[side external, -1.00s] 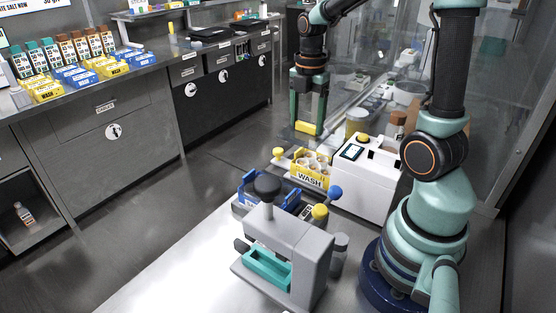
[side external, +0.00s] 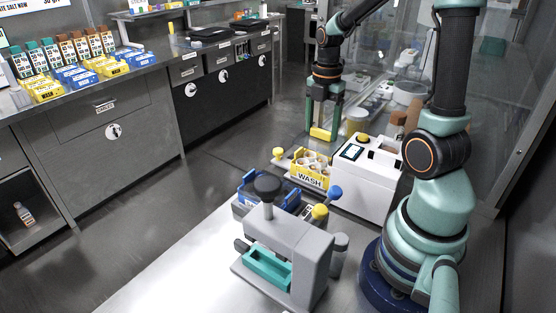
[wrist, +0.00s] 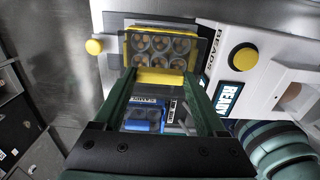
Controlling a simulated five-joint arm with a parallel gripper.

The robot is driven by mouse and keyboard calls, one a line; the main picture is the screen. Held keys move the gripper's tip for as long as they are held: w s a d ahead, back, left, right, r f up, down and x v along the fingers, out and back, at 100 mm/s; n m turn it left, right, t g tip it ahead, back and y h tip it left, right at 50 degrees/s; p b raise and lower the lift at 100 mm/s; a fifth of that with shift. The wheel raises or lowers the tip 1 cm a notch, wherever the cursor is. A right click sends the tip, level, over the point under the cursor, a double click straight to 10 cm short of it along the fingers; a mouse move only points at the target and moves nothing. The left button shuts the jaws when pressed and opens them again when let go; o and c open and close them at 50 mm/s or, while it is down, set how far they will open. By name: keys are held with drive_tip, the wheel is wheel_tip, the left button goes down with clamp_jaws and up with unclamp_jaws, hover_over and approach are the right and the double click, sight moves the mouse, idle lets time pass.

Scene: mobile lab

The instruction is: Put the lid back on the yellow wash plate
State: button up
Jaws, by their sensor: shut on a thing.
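The yellow wash plate (side external: 310,181), labelled WASH, sits open on the bench with several round wells showing. My gripper (side external: 322,132) is above and behind it in the side view. It is shut on the lid (side external: 321,134), whose yellow edge shows between the fingertips and which is held clear of the plate. In the wrist view, the lid's yellow bar (wrist: 159,78) lies between the fingertips of my gripper (wrist: 159,76). The wells of the wash plate (wrist: 160,57) show beyond it, partly through a dark see-through panel.
A white bead machine (side external: 368,180) stands right beside the plate. A yellow knob (side external: 277,153) is at the plate's left. A blue plate (side external: 250,184) and a grey press (side external: 285,245) with a teal tray stand nearer the camera.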

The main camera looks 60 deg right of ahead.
sight(322, 130)
drive_tip(key=shift+f, duration=1.95)
drive_tip(key=shift+f, duration=1.65)
drive_tip(key=o, duration=1.3)
drive_tip(key=shift+c, duration=0.2)
wheel_tip(322, 130, up, 12)
drive_tip(key=shift+r, duration=0.1)
